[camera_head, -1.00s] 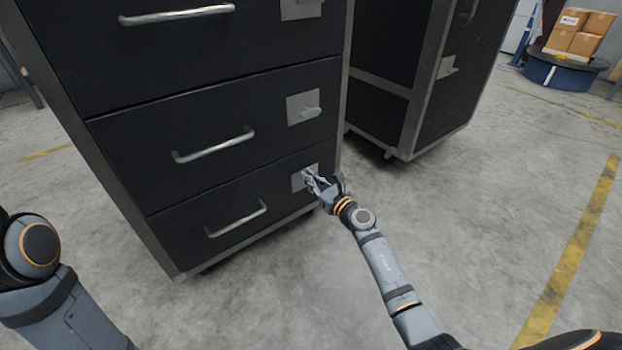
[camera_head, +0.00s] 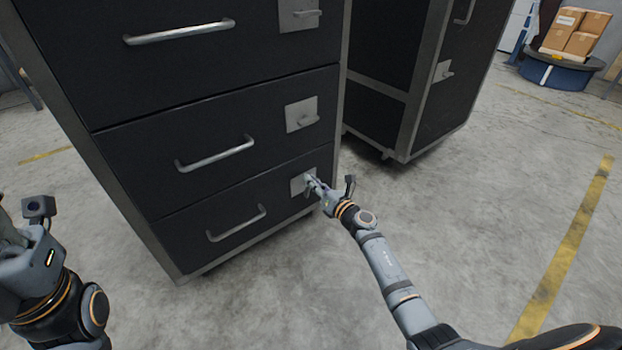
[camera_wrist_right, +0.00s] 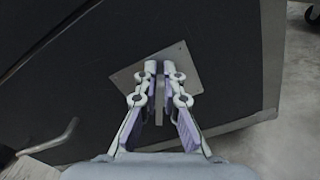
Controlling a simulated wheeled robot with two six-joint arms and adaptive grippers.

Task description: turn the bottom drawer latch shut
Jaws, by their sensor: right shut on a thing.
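The bottom drawer (camera_head: 235,222) of the black cabinet is closed flush, with a bar handle (camera_head: 237,226). Its latch has a grey square plate (camera_head: 297,187) near the drawer's right side, which also shows in the wrist view (camera_wrist_right: 183,59). My right gripper (camera_head: 309,181) is at this plate. In the wrist view its two fingers (camera_wrist_right: 158,72) are close together over the plate, shut on the thin latch lever (camera_wrist_right: 159,108). The fingers hide much of the lever, so its exact angle is hard to tell. My left gripper (camera_head: 12,240) is at the left edge, its fingertips not clearly visible.
The middle drawer's latch (camera_head: 302,115) and the top drawer's latch (camera_head: 299,14) are above. A second cabinet (camera_head: 440,90) stands to the right. Boxes (camera_head: 575,32) sit on a blue round stand (camera_head: 556,74) farther back. The floor at right is clear.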

